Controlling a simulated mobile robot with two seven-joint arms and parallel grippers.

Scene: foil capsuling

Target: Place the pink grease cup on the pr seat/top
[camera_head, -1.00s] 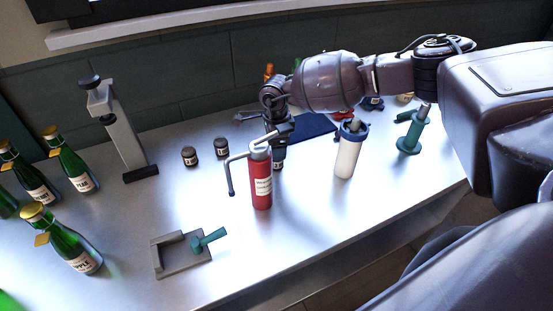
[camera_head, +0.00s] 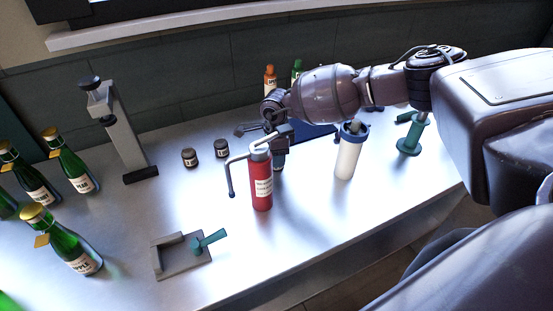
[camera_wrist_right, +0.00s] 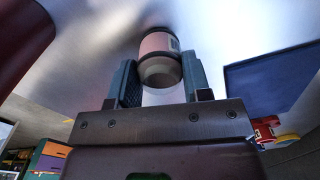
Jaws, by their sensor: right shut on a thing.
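The pink grease cup (camera_wrist_right: 160,44), a short pink cylinder with a dark band and a pale lower end, is between the fingers of my right gripper (camera_wrist_right: 159,82) in the right wrist view. The fingers are shut on its sides. In the head view my right gripper (camera_head: 280,151) is behind the red cylinder (camera_head: 261,180), which hides much of the cup. I cannot tell for certain which thing is the pr seat. A grey stand with a black knob (camera_head: 122,132) is at the left, and a teal stand (camera_head: 409,137) is at the right. My left gripper is not in view.
A white cylinder with a blue collar (camera_head: 348,158) stands right of the red one. Two small dark jars (camera_head: 221,148) are left of the gripper. A grey fixture with a teal handle (camera_head: 180,258) lies in front. Green bottles (camera_head: 75,172) stand at the left.

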